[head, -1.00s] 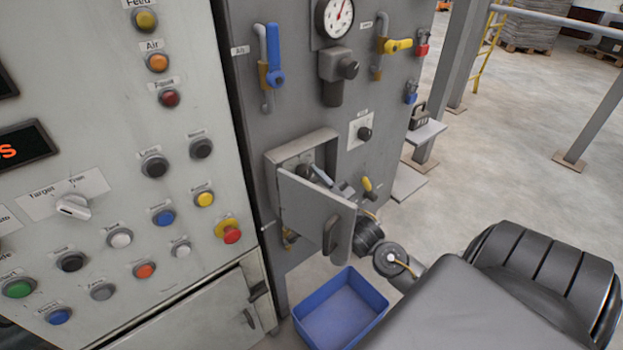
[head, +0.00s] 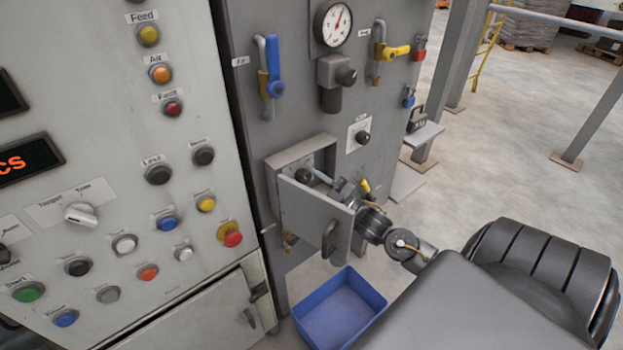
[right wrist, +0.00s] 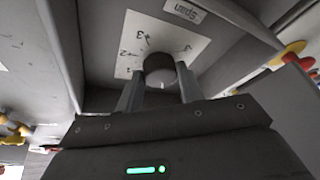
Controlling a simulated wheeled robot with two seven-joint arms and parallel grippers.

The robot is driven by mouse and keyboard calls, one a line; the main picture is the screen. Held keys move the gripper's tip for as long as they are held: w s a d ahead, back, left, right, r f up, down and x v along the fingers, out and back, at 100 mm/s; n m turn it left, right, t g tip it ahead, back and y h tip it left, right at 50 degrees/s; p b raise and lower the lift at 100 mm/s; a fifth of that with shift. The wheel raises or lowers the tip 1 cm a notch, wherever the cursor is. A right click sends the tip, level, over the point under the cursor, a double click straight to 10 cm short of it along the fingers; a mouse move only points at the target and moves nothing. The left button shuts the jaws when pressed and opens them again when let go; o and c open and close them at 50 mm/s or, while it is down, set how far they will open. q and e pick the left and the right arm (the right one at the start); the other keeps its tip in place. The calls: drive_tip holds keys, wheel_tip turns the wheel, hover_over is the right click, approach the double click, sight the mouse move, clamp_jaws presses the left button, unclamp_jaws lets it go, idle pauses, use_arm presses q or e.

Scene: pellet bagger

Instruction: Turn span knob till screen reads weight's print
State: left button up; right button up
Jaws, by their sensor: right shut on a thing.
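The dark round span knob (right wrist: 160,70) sits on a white plate marked "Span" with numbered ticks. In the head view the knob (head: 304,176) is inside a small grey box with an open door (head: 312,215). My right gripper (right wrist: 160,85) is shut on the knob, one finger on each side. In the head view the right gripper (head: 328,181) reaches in behind the door, which partly hides it. A screen (head: 30,160) at the left edge shows orange letters "cs"; the rest is cut off. A dark handled weight (head: 418,120) stands on a small shelf; its print is too small to read.
The control panel (head: 120,200) with several buttons fills the left. Valves with a blue lever (head: 274,70) and a yellow lever (head: 397,52) are above the box. A blue bin (head: 340,312) is below the door. Open floor lies to the right.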

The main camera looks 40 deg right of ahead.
drive_tip(key=n, duration=0.2)
drive_tip(key=n+g+y+p, duration=0.1)
drive_tip(key=shift+r+n, duration=0.2)
drive_tip(key=shift+n, duration=0.2)
use_arm(q)
drive_tip(key=shift+w+d+r+p, duration=0.1)
drive_tip(key=shift+d+r+p, duration=0.25)
drive_tip(key=shift+r, duration=0.3)
drive_tip(key=shift+w+d+r+p, duration=0.1)
drive_tip(key=shift+d+r+p, duration=0.2)
drive_tip(key=shift+r, duration=0.3)
use_arm(e)
drive_tip(key=shift+n+g, duration=0.6)
drive_tip(key=shift+n, duration=0.5)
drive_tip(key=o, duration=1)
drive_tip(key=shift+s+d, duration=0.1)
use_arm(q)
drive_tip(key=shift+s+f+b, duration=0.1)
drive_tip(key=shift+f+b, duration=0.8)
drive_tip(key=shift+b, duration=0.05)
use_arm(e)
drive_tip(key=v, duration=1)
drive_tip(key=shift+s+d, duration=0.15)
drive_tip(key=shift+s, duration=0.1)
drive_tip(key=shift+f, duration=0.1)
